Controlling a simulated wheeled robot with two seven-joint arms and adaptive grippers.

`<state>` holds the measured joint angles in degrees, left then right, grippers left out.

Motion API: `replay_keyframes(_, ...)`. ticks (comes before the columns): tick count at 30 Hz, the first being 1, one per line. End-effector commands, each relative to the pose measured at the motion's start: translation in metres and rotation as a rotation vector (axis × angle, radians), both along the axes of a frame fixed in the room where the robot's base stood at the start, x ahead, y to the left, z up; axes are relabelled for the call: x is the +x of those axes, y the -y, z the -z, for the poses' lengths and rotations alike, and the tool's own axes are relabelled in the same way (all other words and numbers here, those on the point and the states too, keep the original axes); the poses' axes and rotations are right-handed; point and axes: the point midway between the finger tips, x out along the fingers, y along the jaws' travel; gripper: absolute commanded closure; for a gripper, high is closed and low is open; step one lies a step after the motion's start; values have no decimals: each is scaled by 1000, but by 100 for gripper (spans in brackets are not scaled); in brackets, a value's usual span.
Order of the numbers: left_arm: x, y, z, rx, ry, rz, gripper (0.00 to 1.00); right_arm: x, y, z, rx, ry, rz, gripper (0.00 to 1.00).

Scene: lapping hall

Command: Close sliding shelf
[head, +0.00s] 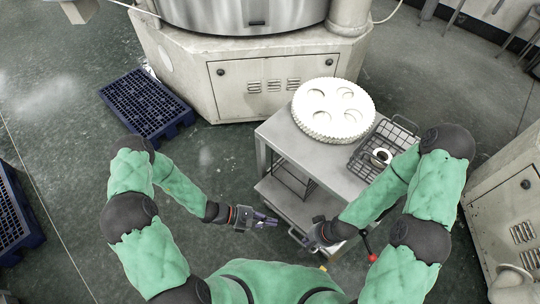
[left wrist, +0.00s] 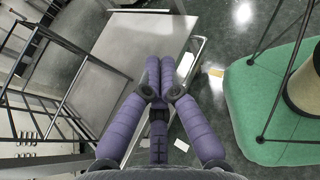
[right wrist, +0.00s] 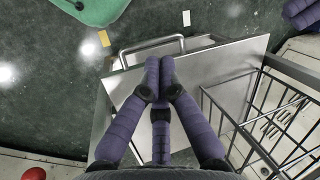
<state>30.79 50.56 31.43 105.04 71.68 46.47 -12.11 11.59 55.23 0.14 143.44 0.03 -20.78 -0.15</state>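The sliding shelf (head: 287,203) is a grey metal tray pulled out of the low part of a metal cart, toward me. Its flat top also shows in the left wrist view (left wrist: 118,60) and the right wrist view (right wrist: 215,65). A bar handle (right wrist: 150,46) runs along its front edge in the right wrist view. My left gripper (head: 274,223) is over the left part of the shelf's front, fingers together with nothing seen between them. My right gripper (head: 306,243) is at the front right, fingertips together just beside the handle; contact with it cannot be told.
The cart's upper top (head: 290,140) carries a white toothed disc (head: 333,108) and a wire basket (head: 370,160) holding a white ring. A large machine (head: 225,90) stands behind. A blue pallet (head: 148,104) lies back left. Floor left of the cart is clear.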

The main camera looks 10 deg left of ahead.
Motion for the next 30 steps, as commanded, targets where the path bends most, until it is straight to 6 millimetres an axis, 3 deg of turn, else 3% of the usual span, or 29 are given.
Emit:
replay_keyframes(1, 27, -8, -3, -64, 1, -134, 100, 0, 0, 1, 0, 0, 0, 100)
replay_keyframes(3, 64, -24, -9, -147, 18, -311, 100, 0, 0, 1, 0, 0, 0, 100)
replay_keyframes(6, 105, -56, -17, -236, 64, -531, 100, 0, 0, 2, 0, 0, 0, 100)
replay_keyframes(9, 132, -87, -21, -291, 115, -693, 100, 0, 0, 3, 0, 0, 0, 100)
replay_keyframes(14, 151, -116, -26, -331, 167, -827, 100, 0, 0, 3, 0, 0, 0, 100)
replay_keyframes(19, 163, -114, -27, -337, 176, -845, 100, 0, 0, 6, 0, 0, 0, 100)
replay_keyframes(30, 215, -73, -26, -337, 177, -840, 100, 0, 0, 23, 0, 0, 0, 100)
